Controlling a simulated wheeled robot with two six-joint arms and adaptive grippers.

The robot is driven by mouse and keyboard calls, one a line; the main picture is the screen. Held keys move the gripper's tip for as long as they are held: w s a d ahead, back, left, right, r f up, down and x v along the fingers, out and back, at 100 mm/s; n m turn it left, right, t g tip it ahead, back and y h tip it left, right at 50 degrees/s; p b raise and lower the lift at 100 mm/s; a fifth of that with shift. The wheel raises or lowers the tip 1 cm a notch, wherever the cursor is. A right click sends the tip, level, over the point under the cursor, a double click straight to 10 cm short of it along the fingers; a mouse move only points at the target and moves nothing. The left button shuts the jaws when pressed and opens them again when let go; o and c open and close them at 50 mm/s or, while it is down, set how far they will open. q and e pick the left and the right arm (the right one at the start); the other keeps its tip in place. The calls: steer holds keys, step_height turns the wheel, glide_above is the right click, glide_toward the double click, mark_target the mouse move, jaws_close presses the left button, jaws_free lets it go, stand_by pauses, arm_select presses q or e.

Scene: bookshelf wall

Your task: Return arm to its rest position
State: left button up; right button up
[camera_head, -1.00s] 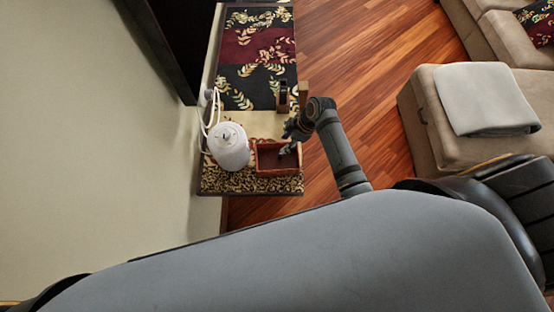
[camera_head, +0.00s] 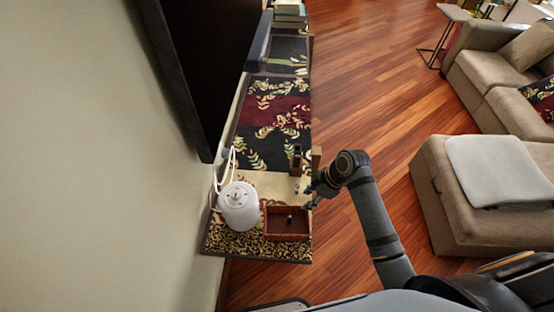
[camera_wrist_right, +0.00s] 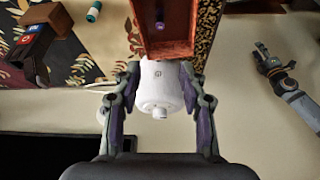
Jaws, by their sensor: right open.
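My right gripper (camera_head: 314,192) is open and empty, just beyond the right back corner of a reddish-brown tray (camera_head: 266,229). Its two fingers (camera_wrist_right: 162,78) stand apart in the right wrist view, with the tray (camera_wrist_right: 143,47) ahead of them. A small dark item (camera_head: 290,218) lies in the tray; it looks purple in the wrist view (camera_wrist_right: 159,20). Another gripper, seemingly my left one (camera_wrist_right: 275,62), shows at the right of the wrist view; its jaw opening is unclear. The left arm is not seen in the head view.
A white kettle-like vessel (camera_head: 238,208) stands left of the tray on a long console (camera_head: 257,244) along the wall. A dark upright item (camera_head: 296,158) stands behind. A small teal-and-white cylinder (camera_wrist_right: 94,11) lies nearby. Open wooden floor (camera_head: 360,90) separates console and ottoman (camera_head: 440,215).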

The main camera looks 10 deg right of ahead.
steer(key=s+d+r+m+t+h, duration=0.1)
steer(key=s+d+r+m+h, duration=0.15)
steer(key=s+m, duration=0.35)
steer(key=s+d+r+m+t+h, duration=0.1)
steer(key=s+d+m+h, duration=0.15)
steer(key=s+m, duration=0.35)
steer(key=s+d+f+m+g+b, duration=0.1)
steer(key=s+d+f, duration=0.1)
steer(key=f, duration=1.3)
steer(key=s+d+f+b, duration=0.1)
steer(key=d+f, duration=0.1)
steer(key=f, duration=1.3)
steer(key=s+f+g+b, duration=0.1)
steer(key=s+f, duration=1.4)
steer(key=s, duration=0.3)
steer(key=shift+d+f, duration=0.2)
steer(key=shift+d, duration=0.15)
